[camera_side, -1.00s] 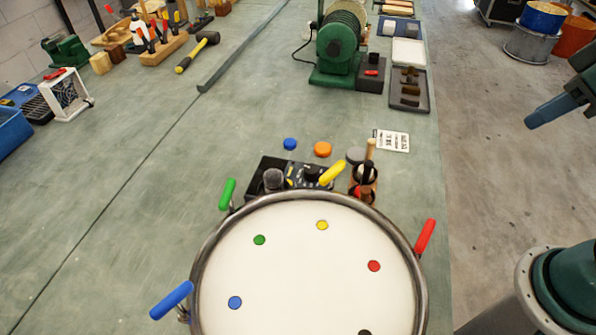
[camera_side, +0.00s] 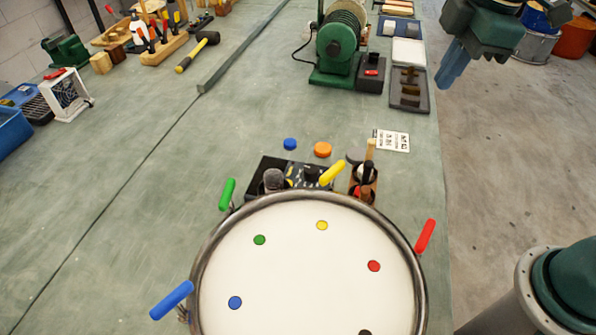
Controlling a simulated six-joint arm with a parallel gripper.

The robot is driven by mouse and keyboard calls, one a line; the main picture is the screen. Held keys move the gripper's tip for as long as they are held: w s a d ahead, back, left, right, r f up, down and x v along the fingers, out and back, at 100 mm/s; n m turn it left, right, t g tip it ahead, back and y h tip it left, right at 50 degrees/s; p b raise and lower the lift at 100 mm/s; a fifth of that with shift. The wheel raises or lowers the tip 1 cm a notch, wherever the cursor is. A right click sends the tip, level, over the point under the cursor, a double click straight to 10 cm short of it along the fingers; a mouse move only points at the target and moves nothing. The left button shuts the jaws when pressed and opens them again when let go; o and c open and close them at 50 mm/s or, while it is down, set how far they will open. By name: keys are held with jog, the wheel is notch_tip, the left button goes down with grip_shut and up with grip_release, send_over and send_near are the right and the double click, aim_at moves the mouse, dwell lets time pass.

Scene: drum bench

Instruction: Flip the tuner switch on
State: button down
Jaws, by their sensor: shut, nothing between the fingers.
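The tuner (camera_side: 265,167) is a black box on the bench just behind the drum. Its right part has a dark panel with light and yellow marks, and a dark knob or switch (camera_side: 311,174) partly behind the yellow handle. I cannot tell the switch's position. The drum (camera_side: 300,270) has a white head with coloured dots and hides the tuner's near edge. My gripper (camera_side: 447,78) is at the upper right, pointing down past the bench's right edge, well away from the tuner. Its blue-grey fingers are together and hold nothing.
Coloured handles, such as the yellow one (camera_side: 332,173) and green one (camera_side: 227,194), stick up around the drum rim. A wooden holder with tools (camera_side: 363,184) stands right of the tuner. Blue (camera_side: 290,144) and orange (camera_side: 323,149) discs lie behind it. A green grinder (camera_side: 337,50) stands further back.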

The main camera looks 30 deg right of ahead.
jog(key=w+a+f+n+g, duration=0.1)
jog(key=w+a+f+n, duration=0.4)
jog(key=a+n, duration=0.2)
jog(key=w+a+f+n+g+h, duration=0.1)
jog(key=w+a+f+n, duration=0.4)
jog(key=a, duration=0.5)
jog(key=shift+a+f+n+g, duration=0.3)
jog(key=shift+f+n+g, duration=0.4)
jog(key=shift+n, duration=0.5)
jog(key=shift+f, duration=0.1)
jog(key=f, duration=0.4)
jog(key=d+f, duration=0.1)
jog(key=f, duration=0.4)
jog(key=s+f, duration=0.1)
jog(key=f, duration=0.3)
jog(key=shift+s+d+f, duration=0.1)
jog(key=shift+d+f, duration=0.05)
jog(key=shift+f, duration=0.15)
jog(key=shift+s+d+f, duration=0.1)
jog(key=shift+f, duration=0.2)
